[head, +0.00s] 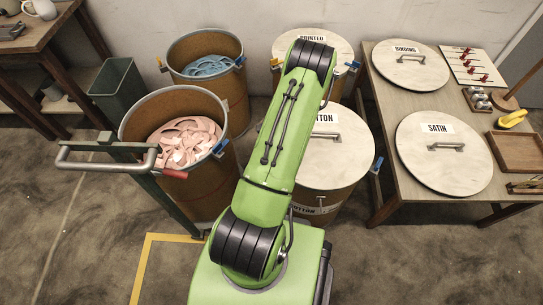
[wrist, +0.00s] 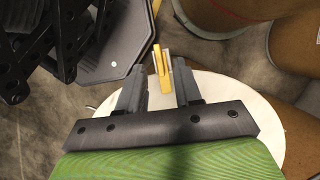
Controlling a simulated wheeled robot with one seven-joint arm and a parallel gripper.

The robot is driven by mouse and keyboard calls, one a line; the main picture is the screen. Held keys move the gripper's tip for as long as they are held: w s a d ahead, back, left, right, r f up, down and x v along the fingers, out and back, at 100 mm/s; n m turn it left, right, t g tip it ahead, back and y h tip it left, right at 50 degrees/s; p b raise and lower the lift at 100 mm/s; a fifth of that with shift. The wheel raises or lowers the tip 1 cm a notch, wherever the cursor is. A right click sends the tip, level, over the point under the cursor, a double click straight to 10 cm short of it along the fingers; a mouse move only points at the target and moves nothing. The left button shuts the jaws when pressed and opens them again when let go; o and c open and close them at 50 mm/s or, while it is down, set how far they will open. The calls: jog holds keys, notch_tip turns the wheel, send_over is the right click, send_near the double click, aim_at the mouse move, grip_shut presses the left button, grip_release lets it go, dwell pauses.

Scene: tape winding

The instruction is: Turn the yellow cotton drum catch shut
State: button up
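The cotton drum (head: 335,200) stands behind my arm in the head view, with a pale lid (head: 345,160) and a label partly hidden by my arm. In the wrist view the pale lid (wrist: 250,95) lies below my gripper. The yellow catch (wrist: 158,62) sticks out past the lid's rim, with a grey piece beside it. My gripper (wrist: 160,66) is open, its two dark fingers on either side of the catch, with a visible gap to each. In the head view my gripper and the yellow catch are hidden. I cannot tell the catch's exact turn.
A blue catch (head: 378,164) is on the cotton drum's right side. The printed drum (head: 338,45) stands behind; open drums with pink (head: 185,142) and blue (head: 208,66) tape stand left. A table (head: 385,150) with the satin lid (head: 445,160) is at the right.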

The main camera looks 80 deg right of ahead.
jog(key=p+v, duration=0.3)
jog(key=v, duration=1)
